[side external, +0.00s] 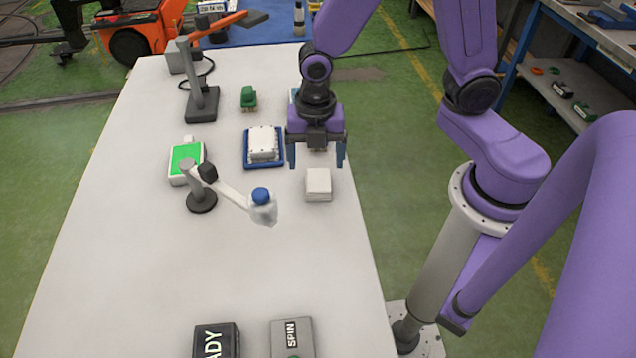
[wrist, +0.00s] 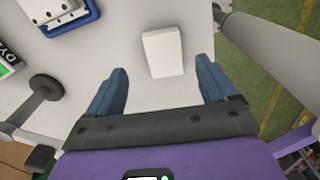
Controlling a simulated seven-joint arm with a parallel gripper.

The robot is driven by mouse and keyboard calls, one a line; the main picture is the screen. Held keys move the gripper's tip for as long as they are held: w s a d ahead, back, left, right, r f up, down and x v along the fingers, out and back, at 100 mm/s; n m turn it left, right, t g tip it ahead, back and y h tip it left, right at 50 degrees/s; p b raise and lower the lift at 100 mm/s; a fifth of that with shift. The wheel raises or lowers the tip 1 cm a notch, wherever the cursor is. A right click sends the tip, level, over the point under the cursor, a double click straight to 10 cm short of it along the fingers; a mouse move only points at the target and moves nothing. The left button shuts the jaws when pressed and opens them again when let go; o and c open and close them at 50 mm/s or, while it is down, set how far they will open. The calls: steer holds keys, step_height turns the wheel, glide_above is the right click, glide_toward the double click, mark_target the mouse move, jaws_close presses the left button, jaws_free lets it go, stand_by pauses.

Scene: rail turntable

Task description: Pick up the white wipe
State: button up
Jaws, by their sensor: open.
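The white wipe (side external: 318,184) is a small white block-shaped pad lying on the white table, near its right edge. In the wrist view the wipe (wrist: 162,52) lies ahead of my gripper, in line with the space between the fingers. My gripper (side external: 317,160) is open and empty, with its two blue fingers pointing down above the table. In the wrist view my gripper (wrist: 160,88) shows both fingers wide apart, with the wipe apart from them.
A blue tray (side external: 247,160) with a white box is left of my gripper. A stand arm holds a blue-capped bottle (side external: 263,207) left of the wipe. A green-screened device (side external: 186,160), a green item (side external: 248,97) and a SPIN box (side external: 292,338) are on the table.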

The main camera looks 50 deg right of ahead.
mark_target(318, 180)
steer(key=f, duration=0.3)
steer(key=shift+s+a+f, duration=0.15)
steer(key=shift+s+f, duration=0.25)
steer(key=shift+f, duration=0.65)
steer(key=c, duration=1.1)
